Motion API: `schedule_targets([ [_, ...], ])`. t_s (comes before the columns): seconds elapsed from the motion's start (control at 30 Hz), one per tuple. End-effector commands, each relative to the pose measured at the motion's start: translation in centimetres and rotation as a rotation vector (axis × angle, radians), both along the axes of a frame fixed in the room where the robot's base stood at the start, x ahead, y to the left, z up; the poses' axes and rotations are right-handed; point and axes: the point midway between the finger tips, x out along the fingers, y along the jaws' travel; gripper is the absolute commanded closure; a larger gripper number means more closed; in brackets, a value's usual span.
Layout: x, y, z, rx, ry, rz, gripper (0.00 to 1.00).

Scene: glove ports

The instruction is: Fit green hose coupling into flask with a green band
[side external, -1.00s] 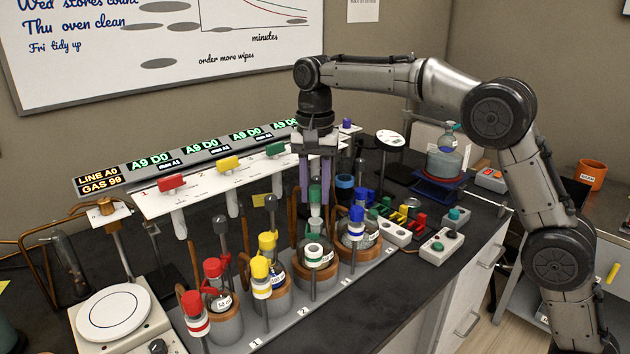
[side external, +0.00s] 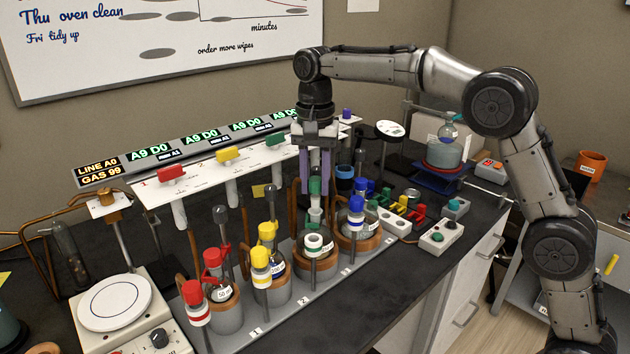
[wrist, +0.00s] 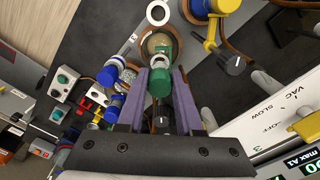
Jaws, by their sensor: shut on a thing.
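The green hose coupling (side external: 315,187) is held upright between the purple fingers of my gripper (side external: 315,178), which is shut on it. The coupling also shows between the fingers in the wrist view (wrist: 158,82). Below it is the round flask (wrist: 156,45) of the third station, in a brown ring holder. In the side view this flask is partly hidden behind a post with a white ring on top (side external: 313,243). The coupling's lower end is close to the flask's mouth; I cannot tell whether they touch. The flask's band is not clear.
Red (side external: 213,258), yellow (side external: 267,232) and blue (side external: 356,204) couplings stand at neighbouring stations, close on both sides. A white valve panel (side external: 205,180) with several coloured levers is behind. Small switch boxes (side external: 438,238) stand at the right.

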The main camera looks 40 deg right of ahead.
Motion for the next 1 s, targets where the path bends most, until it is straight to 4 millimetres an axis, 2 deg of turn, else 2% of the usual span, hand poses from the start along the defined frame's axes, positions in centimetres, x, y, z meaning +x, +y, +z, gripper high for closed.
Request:
schedule_targets([
  [1.0, 0.02, 0.00, -0.61, 0.000, 0.000, 0.000, 1.00],
])
